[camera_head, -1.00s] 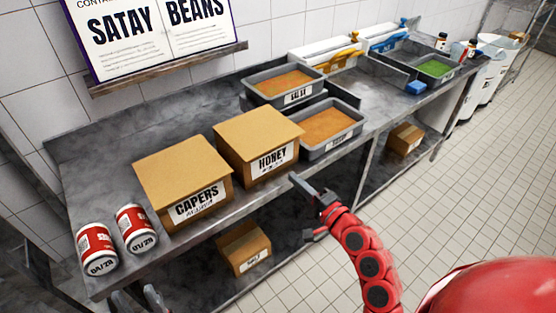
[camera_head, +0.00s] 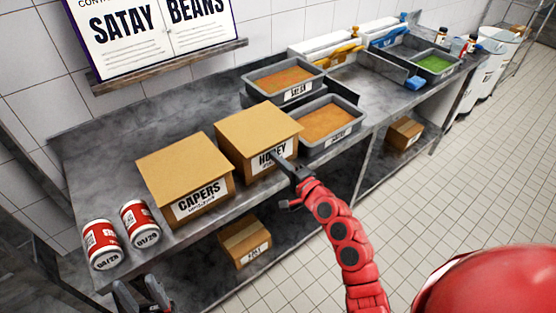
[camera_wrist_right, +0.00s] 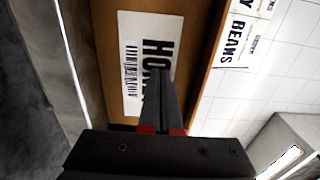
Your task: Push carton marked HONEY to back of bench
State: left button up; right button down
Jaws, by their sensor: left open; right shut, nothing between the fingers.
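The HONEY carton (camera_head: 255,128) stands upright on the bench (camera_head: 95,165), beside the CAPERS carton (camera_head: 182,165) to its left. My right gripper (camera_head: 278,158) is shut and empty, its tips in front of the HONEY label and covering part of it. In the right wrist view, the shut fingers (camera_wrist_right: 160,75) point at the label of the HONEY carton (camera_wrist_right: 105,45). The tips look at or very near the carton face; I cannot tell whether they touch. My left gripper (camera_head: 136,288) is open and empty at the bottom left, by the front of the bench.
Grey trays of orange food, one in front (camera_head: 330,124) and one behind (camera_head: 285,80), are right of the HONEY carton. Bare bench lies behind the cartons up to the tiled wall.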

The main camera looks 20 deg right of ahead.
jog(key=b+x, duration=0.2)
jog(key=x, duration=0.6)
jog(key=shift+w+a+f, duration=0.1)
jog(key=shift+w+f, duration=0.1)
jog(key=b+x, duration=0.4)
jog(key=x, duration=0.6)
jog(key=shift+b, duration=0.3)
jog(key=shift+w+a+r, duration=0.1)
jog(key=shift+w+a, duration=0.05)
jog(key=shift+w, duration=0.3)
jog(key=shift+s, duration=0.1)
